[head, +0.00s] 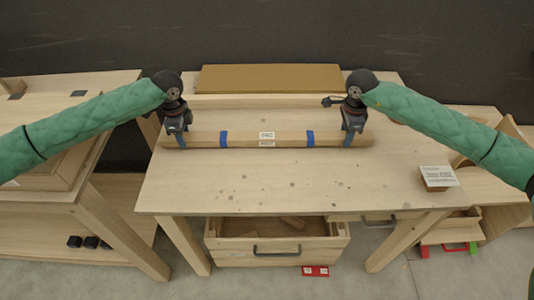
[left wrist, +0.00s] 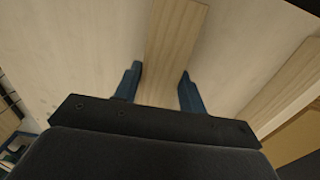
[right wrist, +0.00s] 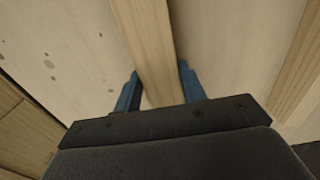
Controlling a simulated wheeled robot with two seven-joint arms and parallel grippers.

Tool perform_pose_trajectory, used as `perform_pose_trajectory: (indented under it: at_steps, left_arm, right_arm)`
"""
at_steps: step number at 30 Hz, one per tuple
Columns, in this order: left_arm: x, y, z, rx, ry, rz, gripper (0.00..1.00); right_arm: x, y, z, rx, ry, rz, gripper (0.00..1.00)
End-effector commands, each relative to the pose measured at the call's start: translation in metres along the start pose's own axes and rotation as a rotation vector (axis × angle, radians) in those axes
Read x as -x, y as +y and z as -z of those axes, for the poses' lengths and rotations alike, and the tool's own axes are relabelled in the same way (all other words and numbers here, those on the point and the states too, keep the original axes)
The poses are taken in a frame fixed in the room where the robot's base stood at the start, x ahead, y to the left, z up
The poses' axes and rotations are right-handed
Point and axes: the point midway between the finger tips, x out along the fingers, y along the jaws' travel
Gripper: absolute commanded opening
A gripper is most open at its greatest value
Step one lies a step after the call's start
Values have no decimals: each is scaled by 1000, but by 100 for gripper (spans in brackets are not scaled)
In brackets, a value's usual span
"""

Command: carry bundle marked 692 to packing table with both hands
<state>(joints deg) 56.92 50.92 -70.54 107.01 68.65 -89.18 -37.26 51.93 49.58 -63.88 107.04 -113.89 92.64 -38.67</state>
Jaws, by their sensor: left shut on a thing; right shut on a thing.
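A long pale wooden bundle (head: 240,138) with two blue bands and a small white label lies crosswise over the middle table; the label's print is too small to read. My left gripper (head: 180,138) is shut on its left end and my right gripper (head: 349,138) on its right end. In the left wrist view, blue fingers flank the bundle (left wrist: 172,50); the same shows in the right wrist view (right wrist: 146,45). I cannot tell whether the bundle touches the tabletop (head: 230,185). No view shows for certain which table is the packing table.
A long batten (head: 265,101) and a brown cardboard sheet (head: 268,78) lie behind the bundle. A block with a printed card (head: 438,177) stands at the right. An open drawer (head: 278,243) sticks out below. Another bench (head: 108,88) stands left. The front tabletop is clear.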

Motion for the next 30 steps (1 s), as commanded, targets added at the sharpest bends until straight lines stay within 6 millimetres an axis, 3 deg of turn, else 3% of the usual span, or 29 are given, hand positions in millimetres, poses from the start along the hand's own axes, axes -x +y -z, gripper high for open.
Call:
perform_pose_trajectory:
  at_steps: [8,9,12,23,30]
  left_arm:
    - [-13,0,0,0,0,1,0]
    - [-11,0,0,0,0,0,47]
    - [-11,0,0,0,0,0,63]
    - [-6,0,0,0,0,1,63]
    - [29,-1,0,0,0,3,63]
  right_arm:
    - [-13,0,0,0,0,1,0]
    - [-11,0,0,0,0,0,47]
    - [-11,0,0,0,0,0,63]
    - [-11,0,0,0,0,0,63]
    - [-11,0,0,0,0,0,63]
